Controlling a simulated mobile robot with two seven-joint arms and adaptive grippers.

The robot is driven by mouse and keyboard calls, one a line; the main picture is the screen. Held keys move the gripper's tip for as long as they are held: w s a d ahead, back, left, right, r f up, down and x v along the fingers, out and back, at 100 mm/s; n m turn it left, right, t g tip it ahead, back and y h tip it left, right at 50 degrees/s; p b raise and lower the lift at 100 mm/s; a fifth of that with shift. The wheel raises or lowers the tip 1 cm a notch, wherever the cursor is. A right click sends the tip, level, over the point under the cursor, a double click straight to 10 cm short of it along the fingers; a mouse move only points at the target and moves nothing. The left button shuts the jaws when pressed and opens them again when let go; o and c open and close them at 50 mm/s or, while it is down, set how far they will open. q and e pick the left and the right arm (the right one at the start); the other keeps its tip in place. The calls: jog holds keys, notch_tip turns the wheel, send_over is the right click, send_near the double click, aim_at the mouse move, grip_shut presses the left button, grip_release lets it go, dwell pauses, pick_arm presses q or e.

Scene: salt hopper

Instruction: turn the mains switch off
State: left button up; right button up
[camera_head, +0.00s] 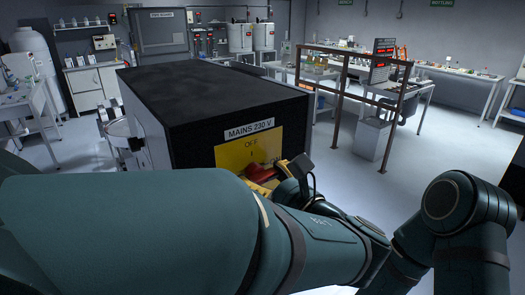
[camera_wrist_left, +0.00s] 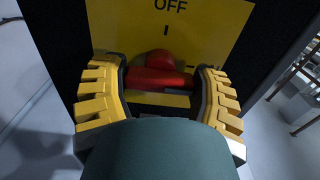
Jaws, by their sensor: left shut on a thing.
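The mains switch has a red handle (camera_head: 258,174) on a yellow plate (camera_head: 236,155) marked OFF, on the front of a black cabinet (camera_head: 205,97) labelled MAINS 230 V. In the left wrist view the red handle (camera_wrist_left: 158,80) lies crosswise below the word OFF and its tick mark, not pointing at them. My left gripper (camera_head: 268,184) is at the plate, and its yellow fingers (camera_wrist_left: 160,92) are closed on the two ends of the handle. My arm hides the lower plate in the head view. My right gripper is not in view.
A brown rail frame (camera_head: 340,93) stands right of the cabinet, with a grey box (camera_head: 372,138) near its foot. Benches with equipment line the back wall. A round metal thing (camera_head: 118,128) is at the cabinet's left. Open floor (camera_head: 440,150) lies to the right.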

pick_arm(q)
jog(key=shift+f+n, duration=0.1)
jog(key=shift+n, duration=0.2)
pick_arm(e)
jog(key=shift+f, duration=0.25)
pick_arm(q)
jog(key=n+b, duration=0.3)
jog(key=n, duration=0.1)
jog(key=shift+f+n+b, duration=0.15)
jog(key=shift+n+b, duration=0.15)
jog(key=n+b, duration=1.1)
jog(key=shift+n, duration=0.3)
jog(key=shift+n+b, duration=0.6)
jog(key=shift+b, duration=0.15)
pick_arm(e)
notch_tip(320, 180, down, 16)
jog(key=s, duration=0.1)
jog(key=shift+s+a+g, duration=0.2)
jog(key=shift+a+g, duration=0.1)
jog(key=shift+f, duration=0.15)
pick_arm(q)
jog(key=shift+r, duration=0.2)
jog(key=o, duration=1.2)
